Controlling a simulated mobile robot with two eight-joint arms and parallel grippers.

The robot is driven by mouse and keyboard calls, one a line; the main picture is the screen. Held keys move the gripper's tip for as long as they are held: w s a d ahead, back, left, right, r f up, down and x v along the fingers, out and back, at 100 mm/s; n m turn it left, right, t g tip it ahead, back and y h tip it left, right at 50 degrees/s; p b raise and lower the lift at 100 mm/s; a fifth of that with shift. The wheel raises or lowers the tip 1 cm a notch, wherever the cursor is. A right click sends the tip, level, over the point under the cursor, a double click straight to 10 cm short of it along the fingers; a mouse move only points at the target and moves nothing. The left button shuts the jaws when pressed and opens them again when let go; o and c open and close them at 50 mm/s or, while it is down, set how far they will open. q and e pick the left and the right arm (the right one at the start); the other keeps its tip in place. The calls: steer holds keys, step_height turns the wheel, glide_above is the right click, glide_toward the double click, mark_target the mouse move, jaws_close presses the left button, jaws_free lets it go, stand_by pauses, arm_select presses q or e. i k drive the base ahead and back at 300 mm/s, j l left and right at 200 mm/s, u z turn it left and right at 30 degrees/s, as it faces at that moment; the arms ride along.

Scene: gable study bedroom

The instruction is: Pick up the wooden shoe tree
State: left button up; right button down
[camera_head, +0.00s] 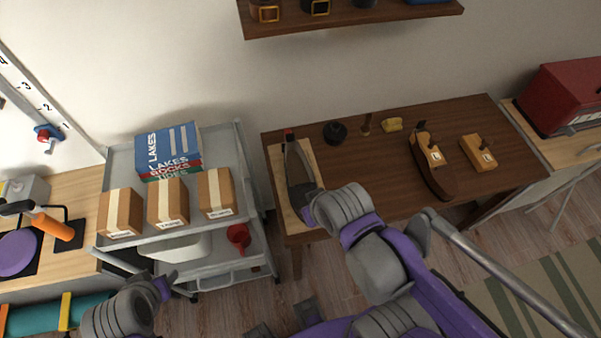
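A long dark brown wooden piece (430,169), rounded and shoe-like, lies on the right half of the brown desk with a pale label and an upright knob. It looks most like the shoe tree, but I cannot be sure. A smaller, lighter wooden block (479,154) with a label and a dark peg lies to its right. My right gripper (294,165) is over the pale board at the desk's left end, well left of both; its finger gap is unclear. My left gripper (158,275) is low in front of the grey cart, away from the desk.
The desk (375,165) also holds a black round pot (335,132), a brass piece (366,125) and a yellow lump (392,124) at its back. The cart (235,150) carries cartons (167,202) and books (168,150). A shelf (350,20) hangs above; a red box (565,95) stands right.

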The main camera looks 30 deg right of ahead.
mark_target(476, 149)
steer(key=z, duration=2.5)
steer(key=i+l, duration=0.15)
steer(key=l, duration=0.25)
steer(key=i+l+u, duration=0.1)
steer(key=l, duration=0.3)
steer(key=i+l, duration=0.15)
steer(key=l, duration=0.3)
steer(key=i+u, duration=0.2)
steer(key=i, duration=1.15)
